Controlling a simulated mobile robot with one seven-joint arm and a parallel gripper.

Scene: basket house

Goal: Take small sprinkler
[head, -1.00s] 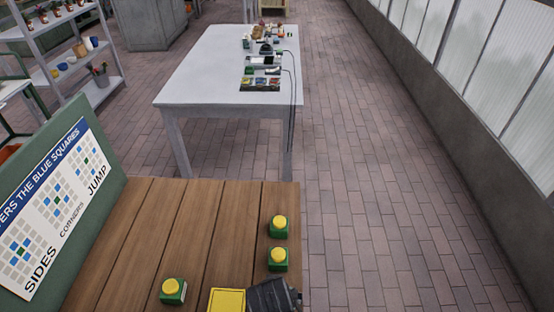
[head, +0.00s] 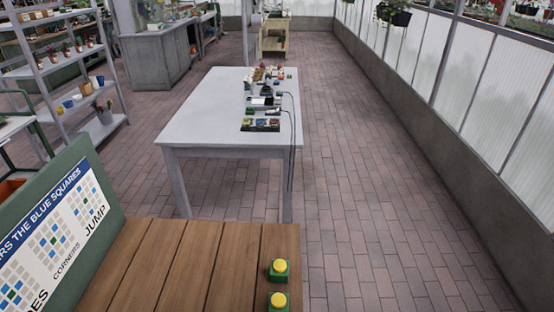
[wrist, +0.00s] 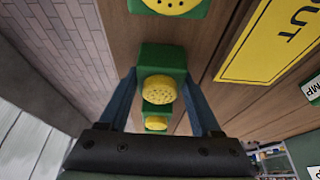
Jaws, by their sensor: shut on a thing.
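In the wrist view, my gripper (wrist: 160,82) is closed around a green block with a round yellow, hole-dotted top, a small sprinkler (wrist: 162,58). One finger is on each side of its green body. A similar larger-looking one (wrist: 172,5) is cut off at the top edge, and a smaller-looking one (wrist: 155,123) shows between the fingers. In the head view, two such green and yellow pieces (head: 279,270) (head: 279,300) stand near the right edge of the wooden table; my gripper is out of that view. I cannot tell whether the held one touches the table.
The wooden table (head: 190,255) carries a green-framed puzzle board (head: 60,240) at left. A yellow sign (wrist: 275,45) lies on the wood in the wrist view. A white table (head: 215,110) with small items stands beyond. The brick floor at right is clear.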

